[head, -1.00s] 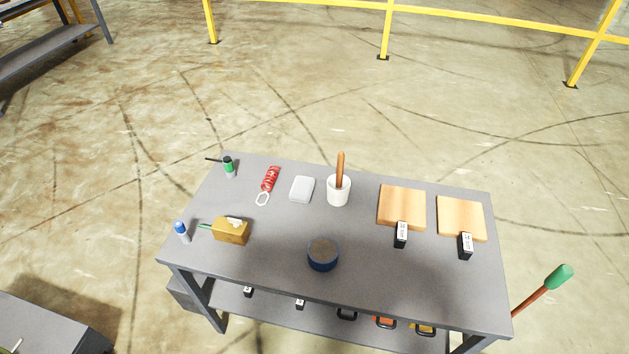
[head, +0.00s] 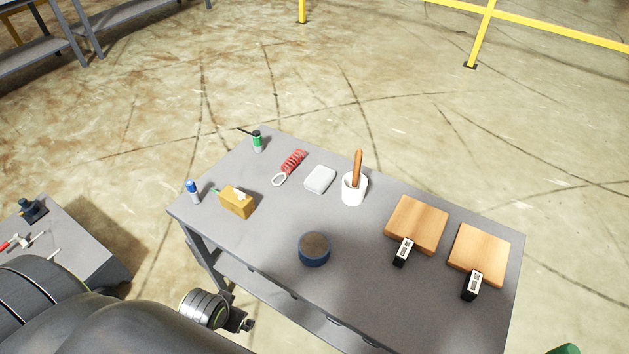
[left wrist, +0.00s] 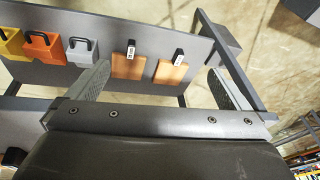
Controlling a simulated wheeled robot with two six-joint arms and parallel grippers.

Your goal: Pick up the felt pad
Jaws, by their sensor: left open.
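A pale grey-white rounded slab (head: 320,179), which looks like the felt pad, lies flat near the back edge of the grey table (head: 270,230) in the head view. It lies between a red coiled cord and a white cup. My left gripper (head: 240,322) is low, by the table's front left leg, well apart from the slab. In the left wrist view its two fingers are spread and empty (left wrist: 158,70); the slab is not seen there. My right gripper is not in view.
The table also holds the red cord (head: 292,162), white cup (head: 354,190), yellow box (head: 237,202), blue tin (head: 314,250) and two wooden boards (head: 416,222). Another bench (head: 60,235) stands at left.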

